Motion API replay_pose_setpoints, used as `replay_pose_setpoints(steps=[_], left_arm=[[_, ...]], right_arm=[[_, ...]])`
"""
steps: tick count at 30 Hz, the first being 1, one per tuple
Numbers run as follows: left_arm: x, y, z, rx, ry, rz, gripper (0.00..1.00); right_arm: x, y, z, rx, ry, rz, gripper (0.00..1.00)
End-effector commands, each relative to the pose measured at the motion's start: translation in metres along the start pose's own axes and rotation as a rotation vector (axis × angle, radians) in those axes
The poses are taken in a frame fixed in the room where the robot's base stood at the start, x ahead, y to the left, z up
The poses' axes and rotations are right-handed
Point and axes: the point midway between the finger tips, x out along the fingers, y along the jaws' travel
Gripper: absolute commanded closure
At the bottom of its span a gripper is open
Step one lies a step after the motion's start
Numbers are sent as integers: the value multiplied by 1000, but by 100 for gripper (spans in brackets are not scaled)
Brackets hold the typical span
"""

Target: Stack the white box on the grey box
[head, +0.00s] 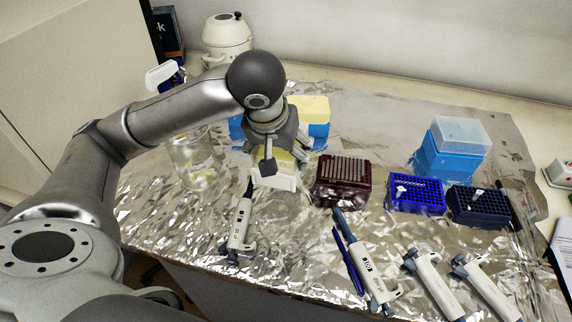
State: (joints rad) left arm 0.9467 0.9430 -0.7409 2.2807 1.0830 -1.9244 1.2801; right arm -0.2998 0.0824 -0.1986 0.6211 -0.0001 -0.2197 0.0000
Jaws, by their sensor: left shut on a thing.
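My left gripper (283,160) reaches in from the left and points down over the middle of the bench. It is shut on the white box (274,181), which has yellow contents showing between the fingers. The fingers and wrist cover part of the white box, and I cannot tell whether its underside touches the bench. I cannot make out a grey box; it may be hidden behind my arm or gripper. My right gripper is not in view.
A maroon rack (342,197) stands just right of the gripper. Blue (415,208) and navy (478,220) racks and a clear-lidded blue box (447,165) are further right. A yellow-topped blue box (316,130) stands behind. Several pipettes (374,277) lie in front. Crumpled foil (300,235) covers the bench.

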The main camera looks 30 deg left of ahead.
Motion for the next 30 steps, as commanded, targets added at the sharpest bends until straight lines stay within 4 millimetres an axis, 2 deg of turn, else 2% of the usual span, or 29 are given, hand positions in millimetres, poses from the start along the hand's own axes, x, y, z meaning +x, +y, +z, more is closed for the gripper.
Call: replay_pose_setpoints(steps=[1,3,13,18,30], left_arm=[[13,-1,-3,-3,-3,-4,59],[26,0,-7,-2,-2,-3,58],[60,1,-17,-1,-2,-3,58],[80,1,-8,1,-1,-2,58],[85,1,-6,0,1,0,59]], right_arm=[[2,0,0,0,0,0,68],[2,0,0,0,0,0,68],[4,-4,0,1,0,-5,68],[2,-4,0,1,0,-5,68],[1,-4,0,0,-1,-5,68]])
